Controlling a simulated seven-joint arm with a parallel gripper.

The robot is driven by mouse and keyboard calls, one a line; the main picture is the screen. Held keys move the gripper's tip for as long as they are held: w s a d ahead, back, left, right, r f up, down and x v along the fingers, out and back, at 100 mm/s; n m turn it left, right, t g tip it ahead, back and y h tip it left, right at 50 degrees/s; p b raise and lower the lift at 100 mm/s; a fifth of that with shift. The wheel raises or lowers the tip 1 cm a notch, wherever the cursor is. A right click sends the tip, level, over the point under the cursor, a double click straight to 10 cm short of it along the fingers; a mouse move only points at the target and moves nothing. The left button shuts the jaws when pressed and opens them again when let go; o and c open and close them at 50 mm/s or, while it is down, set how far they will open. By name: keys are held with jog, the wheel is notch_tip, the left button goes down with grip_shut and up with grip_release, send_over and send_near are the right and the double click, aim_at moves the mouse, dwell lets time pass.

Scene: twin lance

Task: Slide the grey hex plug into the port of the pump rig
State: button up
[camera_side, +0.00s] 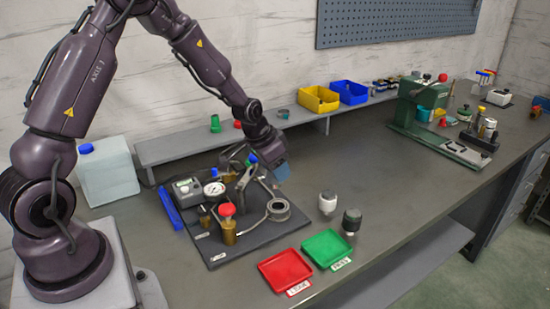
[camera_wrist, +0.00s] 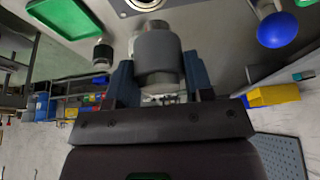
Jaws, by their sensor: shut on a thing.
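The grey hex plug (camera_wrist: 158,55) is between the two dark blue fingers of my gripper (camera_wrist: 157,80), which is shut on it, in the wrist view. The pump rig (camera_side: 222,250) is a dark base plate with a gauge, a red-capped brass valve and a grey ring fitting (camera_side: 278,209) in the side view. A round metal port (camera_wrist: 146,4) shows at the top edge of the wrist view, beyond the plug and apart from it in the picture. In the side view my gripper (camera_side: 280,170) is over the rig's far right part; the plug cannot be made out there.
A red tray (camera_side: 285,272) and a green tray (camera_side: 326,248) lie in front of the rig. A white-topped plug (camera_side: 327,202) and a dark-topped plug (camera_side: 351,221) stand to the right. A blue knob (camera_wrist: 277,29) is near the port. The bench right of these plugs is clear.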

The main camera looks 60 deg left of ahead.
jog(key=shift+w+d+f, duration=0.1)
jog(key=shift+d+f, duration=0.05)
jog(key=shift+f, duration=0.55)
jog(key=shift+w+d+f, duration=0.1)
jog(key=shift+d+f, duration=0.1)
jog(key=shift+f, duration=0.55)
jog(key=shift+d+f, duration=0.15)
jog(key=shift+f, duration=0.55)
jog(key=shift+f, duration=1.6)
jog(key=o, duration=1.1)
jog(key=shift+o, duration=0.2)
jog(key=v, duration=1.3)
jog(key=shift+d, duration=0.1)
